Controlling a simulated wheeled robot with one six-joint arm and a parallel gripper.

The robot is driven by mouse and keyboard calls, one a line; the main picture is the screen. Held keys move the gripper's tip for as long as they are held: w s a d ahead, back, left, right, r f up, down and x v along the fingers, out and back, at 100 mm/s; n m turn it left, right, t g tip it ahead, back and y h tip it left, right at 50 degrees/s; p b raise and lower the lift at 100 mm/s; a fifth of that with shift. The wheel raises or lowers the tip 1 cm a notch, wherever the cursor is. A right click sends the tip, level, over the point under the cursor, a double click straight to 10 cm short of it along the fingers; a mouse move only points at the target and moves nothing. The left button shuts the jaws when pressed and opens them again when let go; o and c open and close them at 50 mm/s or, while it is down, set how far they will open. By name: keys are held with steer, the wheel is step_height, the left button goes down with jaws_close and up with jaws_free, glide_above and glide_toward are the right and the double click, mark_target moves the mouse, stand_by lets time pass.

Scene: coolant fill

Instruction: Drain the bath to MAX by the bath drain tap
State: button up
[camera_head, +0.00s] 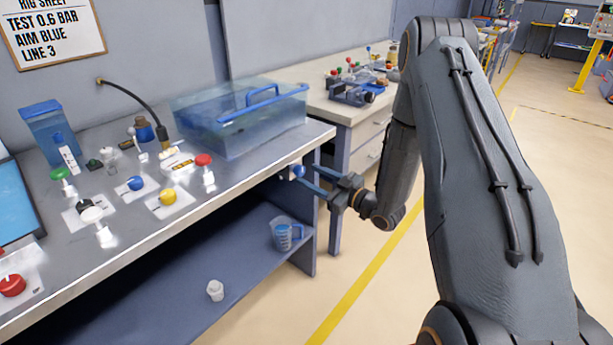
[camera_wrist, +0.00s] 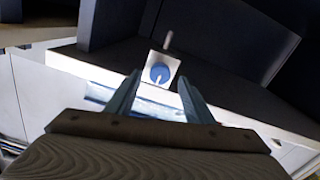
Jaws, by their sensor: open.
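The bath (camera_head: 225,137) is a clear blue-tinted tank with a blue handle at the right end of the bench. Liquid seems to fill much of it; I cannot read a MAX mark. A blue round tap knob (camera_head: 298,171) sits on the bench's front edge below the bath. In the wrist view this knob (camera_wrist: 158,74) has a pale pointer on a white square plate. My gripper (camera_head: 312,178) is open and empty, its blue fingers pointing at the knob. In the wrist view my fingertips (camera_wrist: 160,82) lie either side of the knob, seemingly short of it.
A measuring jug (camera_head: 284,234) and a white cup (camera_head: 215,290) stand on the lower shelf. Several coloured knobs, including a yellow one (camera_head: 168,197) and a red one (camera_head: 203,160), stand on the bench top. A second bench (camera_head: 345,112) stands behind.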

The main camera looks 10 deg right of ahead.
steer(key=v, duration=0.5)
steer(key=shift+b, duration=0.35)
steer(key=s+a+r+m+g+h, duration=0.1)
steer(key=s+r+m+g+h, duration=0.1)
steer(key=s, duration=0.7)
steer(key=s+a+r+m+g+h, duration=0.2)
steer(key=s+r+m+g+h, duration=0.1)
steer(key=s+g, duration=0.4)
steer(key=s+a+r+m+g+h, duration=0.2)
steer(key=s+r+m+g+h, duration=0.1)
steer(key=s, duration=1)
steer(key=m+g+h, duration=0.1)
steer(key=g+h, duration=0.1)
steer(key=shift+s+r+m+h, duration=0.15)
steer(key=shift+s+m+h, duration=0.1)
steer(key=shift+m+h, duration=0.05)
